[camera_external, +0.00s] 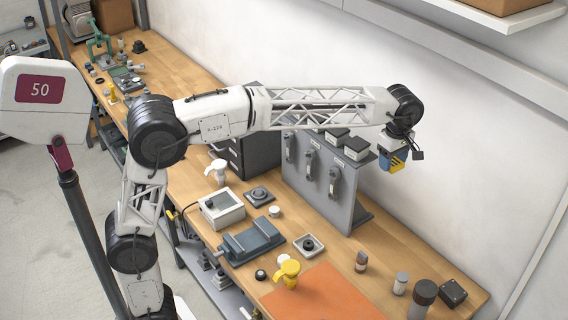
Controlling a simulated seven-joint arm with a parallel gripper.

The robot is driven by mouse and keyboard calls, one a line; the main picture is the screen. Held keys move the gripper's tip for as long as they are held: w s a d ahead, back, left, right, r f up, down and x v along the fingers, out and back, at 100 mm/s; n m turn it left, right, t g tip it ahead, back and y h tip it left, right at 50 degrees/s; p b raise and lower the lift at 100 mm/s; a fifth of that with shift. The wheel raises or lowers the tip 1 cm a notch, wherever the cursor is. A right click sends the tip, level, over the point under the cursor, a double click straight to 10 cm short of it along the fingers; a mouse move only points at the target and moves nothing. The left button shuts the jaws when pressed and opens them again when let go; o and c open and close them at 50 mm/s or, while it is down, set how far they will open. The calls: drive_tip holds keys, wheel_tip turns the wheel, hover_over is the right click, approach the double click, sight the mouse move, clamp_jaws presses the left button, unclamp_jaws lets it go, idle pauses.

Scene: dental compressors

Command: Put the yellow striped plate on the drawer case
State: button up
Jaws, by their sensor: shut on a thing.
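My gripper (393,152) hangs at the end of my outstretched arm, above the bench's right part, and is shut on the yellow striped plate (396,165). Only a small yellow and dark patch of the plate shows. The plate is in the air, to the right of the grey panel rack. The dark drawer case (262,157) stands on the bench behind my forearm, left of the rack. My arm and the rack hide part of it, including much of its top.
The grey upright rack (325,185) with handled units stands between the drawer case and the plate. A blue-grey vise-like block (250,241), a yellow pump-like piece (287,274) on an orange mat (325,297), and dark cylinders (423,295) occupy the front. A wall shelf (500,18) overhangs at upper right.

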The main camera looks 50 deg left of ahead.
drive_tip(key=w+a+n, duration=0.2)
drive_tip(key=w+a, duration=0.1)
drive_tip(key=a, duration=1.5)
drive_tip(key=w+a+n, duration=0.3)
drive_tip(key=a, duration=1.5)
drive_tip(key=s+a+n, duration=0.1)
drive_tip(key=s+a, duration=0.3)
drive_tip(key=a, duration=0.7)
drive_tip(key=s+a+n, duration=0.2)
drive_tip(key=s+a, duration=0.1)
drive_tip(key=a, duration=0.8)
drive_tip(key=s+a+n, duration=0.1)
drive_tip(key=s+a, duration=0.3)
drive_tip(key=a, duration=0.7)
wheel_tip(320, 180, down, 17)
drive_tip(key=shift+w+a+f, duration=0.1)
drive_tip(key=shift+w+a, duration=0.05)
drive_tip(key=shift+f, duration=0.45)
drive_tip(key=shift+w, duration=0.1)
drive_tip(key=shift+w+a+f, duration=0.25)
drive_tip(key=shift+w+a, duration=1.25)
drive_tip(key=shift+w, duration=0.7)
drive_tip(key=shift+w+a+f, duration=0.2)
drive_tip(key=shift+w+a, duration=1.25)
drive_tip(key=shift+w, duration=0.75)
drive_tip(key=shift+w+a+f, duration=0.25)
drive_tip(key=shift+w+a, duration=1.25)
drive_tip(key=shift+w, duration=0.7)
